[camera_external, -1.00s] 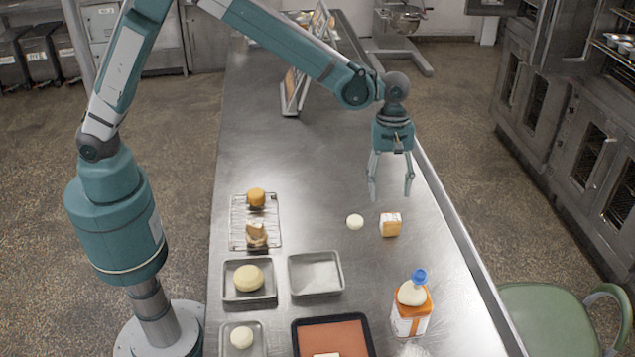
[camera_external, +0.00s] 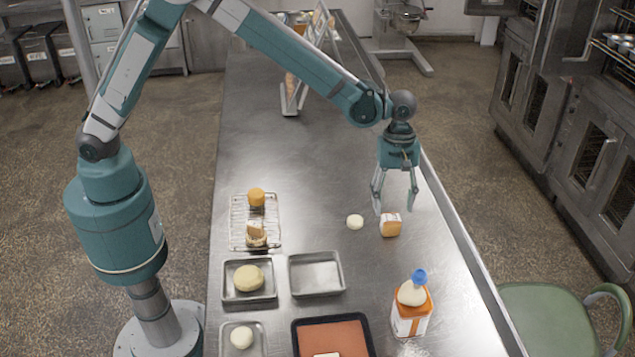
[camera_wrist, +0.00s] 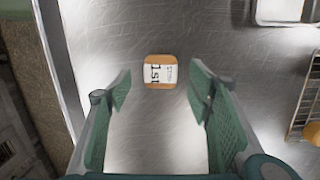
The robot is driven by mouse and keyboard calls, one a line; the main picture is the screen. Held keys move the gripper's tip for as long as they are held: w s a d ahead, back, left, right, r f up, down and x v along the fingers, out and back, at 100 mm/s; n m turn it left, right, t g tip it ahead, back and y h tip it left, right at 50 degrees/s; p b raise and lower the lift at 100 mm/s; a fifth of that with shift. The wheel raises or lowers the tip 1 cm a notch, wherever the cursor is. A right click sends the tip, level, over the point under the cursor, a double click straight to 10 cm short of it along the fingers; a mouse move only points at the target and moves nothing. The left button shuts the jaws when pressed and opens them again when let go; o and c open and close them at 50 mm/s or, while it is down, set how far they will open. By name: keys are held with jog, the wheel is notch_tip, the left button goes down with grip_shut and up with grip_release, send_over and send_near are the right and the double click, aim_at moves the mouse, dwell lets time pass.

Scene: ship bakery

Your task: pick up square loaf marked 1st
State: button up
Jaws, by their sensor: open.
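The square loaf marked 1st (camera_external: 390,228) is a small orange-brown block with a white label. It sits on the steel table, right of a white dough ball. In the wrist view the loaf (camera_wrist: 160,72) shows its label reading "1ST", turned sideways. My gripper (camera_external: 395,208) is open and empty, just above the loaf in the external view. In the wrist view my gripper (camera_wrist: 160,90) has its two green fingers apart, one to each side of the loaf's line, with the loaf between and slightly beyond the tips. No contact shows.
An orange-and-white carton (camera_external: 410,318) with a blue-topped item stands in front. A wire rack (camera_external: 238,222), an empty tray (camera_external: 315,288) and a dough tray (camera_external: 233,294) lie left.

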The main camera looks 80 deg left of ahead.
aim_at(391, 217)
jog(key=shift+f, duration=0.2)
jog(key=shift+s+d+f, duration=0.1)
jog(key=shift+f, duration=1.25)
jog(key=shift+d+f, duration=0.1)
jog(key=shift+f, duration=1.2)
jog(key=shift+c, duration=0.7)
jog(key=c, duration=0.9)
